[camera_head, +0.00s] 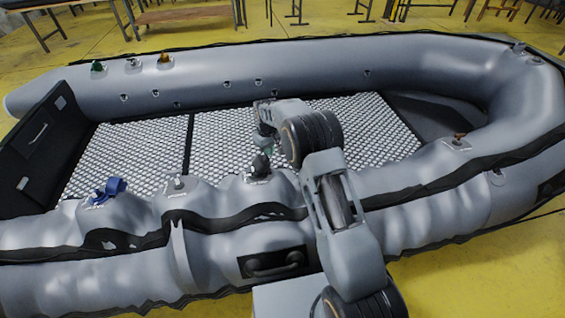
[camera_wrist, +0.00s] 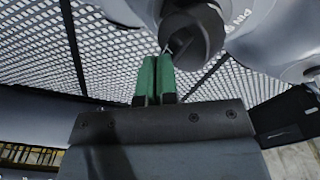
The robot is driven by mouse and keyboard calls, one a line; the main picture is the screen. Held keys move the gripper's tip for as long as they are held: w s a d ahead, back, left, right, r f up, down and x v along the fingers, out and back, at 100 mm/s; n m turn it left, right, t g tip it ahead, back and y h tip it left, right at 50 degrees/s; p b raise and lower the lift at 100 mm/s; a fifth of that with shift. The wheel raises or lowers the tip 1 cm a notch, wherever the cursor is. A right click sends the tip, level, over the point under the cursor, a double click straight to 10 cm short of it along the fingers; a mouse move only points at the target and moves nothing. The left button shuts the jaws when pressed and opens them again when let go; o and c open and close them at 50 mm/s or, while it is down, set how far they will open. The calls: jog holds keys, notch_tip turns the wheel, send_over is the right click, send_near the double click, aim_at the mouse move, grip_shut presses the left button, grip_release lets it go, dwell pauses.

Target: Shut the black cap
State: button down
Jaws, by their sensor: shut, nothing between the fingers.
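The black cap (camera_head: 260,164) stands up from its valve on the near tube of the grey boat, close to the middle of the picture. In the wrist view the dark round cap (camera_wrist: 194,32) is at the top, just beyond my fingertips. My gripper (camera_head: 266,148) is over the inner side of the near tube, right beside the cap. Its green fingers (camera_wrist: 159,62) are shut together with nothing between them. The tips look very near the cap's edge; I cannot tell whether they touch it.
A blue cap (camera_head: 110,190) and a grey valve (camera_head: 178,183) sit left along the near tube. Green (camera_head: 97,66) and orange (camera_head: 165,59) caps are on the far tube, and a brown one (camera_head: 458,138) is at right. The mesh floor (camera_head: 140,150) is clear.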

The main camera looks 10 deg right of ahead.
aim_at(257, 158)
jog(key=shift+s+a+f+g, duration=0.15)
jog(key=shift+s+a+f, duration=0.15)
jog(key=shift+f, duration=0.3)
jog(key=shift+s+a+f+g, duration=0.2)
jog(key=shift+a+f, duration=0.15)
jog(key=shift+f, duration=0.25)
jog(key=shift+a+f, duration=0.25)
jog(key=shift+a, duration=0.35)
jog(key=shift+a+f, duration=0.25)
jog(key=shift+a, duration=0.35)
jog(key=shift+s+a, duration=0.15)
jog(key=shift+a, duration=0.2)
jog(key=shift+a+r+p, duration=0.15)
jog(key=shift+r+p, duration=0.5)
jog(key=r+p, duration=0.4)
jog(key=r, duration=0.2)
jog(key=shift+w, duration=0.2)
jog(key=shift+w, duration=0.1)
